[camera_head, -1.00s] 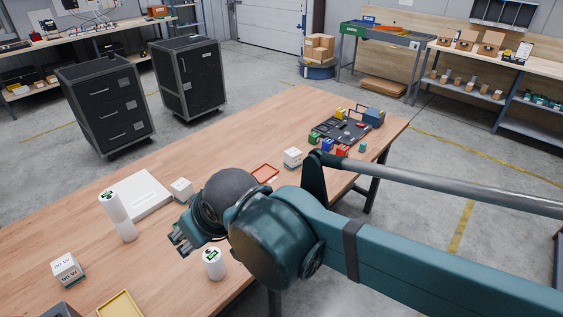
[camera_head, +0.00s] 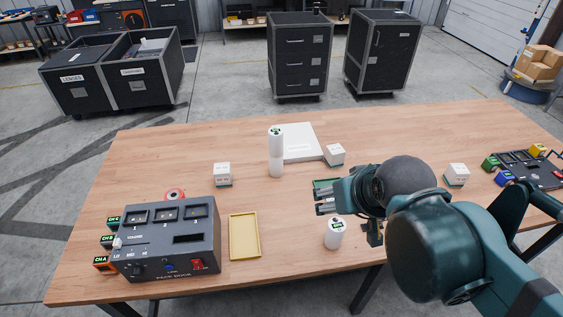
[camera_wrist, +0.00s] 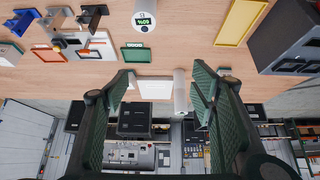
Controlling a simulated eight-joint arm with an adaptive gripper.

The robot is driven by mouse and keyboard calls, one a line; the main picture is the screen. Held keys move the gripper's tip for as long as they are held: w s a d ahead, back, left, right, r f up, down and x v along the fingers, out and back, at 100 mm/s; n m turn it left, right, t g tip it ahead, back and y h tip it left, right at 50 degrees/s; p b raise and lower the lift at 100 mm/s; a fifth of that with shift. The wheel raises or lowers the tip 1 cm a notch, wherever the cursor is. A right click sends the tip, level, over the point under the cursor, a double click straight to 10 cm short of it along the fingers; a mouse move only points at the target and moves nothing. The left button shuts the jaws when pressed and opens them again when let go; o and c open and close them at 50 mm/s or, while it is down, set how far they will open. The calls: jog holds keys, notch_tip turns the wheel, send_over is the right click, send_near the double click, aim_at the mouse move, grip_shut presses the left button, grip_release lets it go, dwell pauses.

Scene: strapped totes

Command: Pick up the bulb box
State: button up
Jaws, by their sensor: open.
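Three similar small white boxes with green bases stand on the table; I cannot tell which is the bulb box, as their print is too small to read. One is left of the tall white cylinder (camera_head: 222,174), one is right of the flat white panel (camera_head: 335,155), and one is further right, beyond my arm (camera_head: 457,174). My gripper (camera_head: 324,201) is open and empty above the table, between the panel and the short white cylinder (camera_head: 334,234). In the wrist view the green fingers (camera_wrist: 163,92) are spread apart, with the panel (camera_wrist: 155,89) and tall cylinder (camera_wrist: 180,92) beyond them.
The tall cylinder (camera_head: 276,152) stands at the panel's (camera_head: 302,142) left edge. A green tray (camera_wrist: 135,53) lies near my gripper. A yellow tray (camera_head: 233,238) and a grey dock (camera_head: 168,243) are at the front left. Bare table lies between the tall cylinder and the yellow tray.

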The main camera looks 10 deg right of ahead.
jog(key=w+a+r+m+g+p, duration=0.1)
jog(key=w+a+r+m, duration=0.15)
jog(key=w, duration=0.45)
jog(key=w+a+r+m+g+p, duration=0.1)
jog(key=w+a+r+m, duration=0.1)
jog(key=w+a+m, duration=0.3)
jog(key=m+g+p, duration=0.3)
jog(key=m+g, duration=0.2)
jog(key=m, duration=0.6)
send_over(221, 167)
jog(key=shift+n, duration=0.25)
jog(key=f, duration=2.1)
jog(key=shift+s+d, duration=0.1)
jog(key=shift+d, duration=0.25)
jog(key=shift+a+f, duration=0.3)
jog(key=shift+f, duration=0.15)
jog(key=shift+f, duration=0.1)
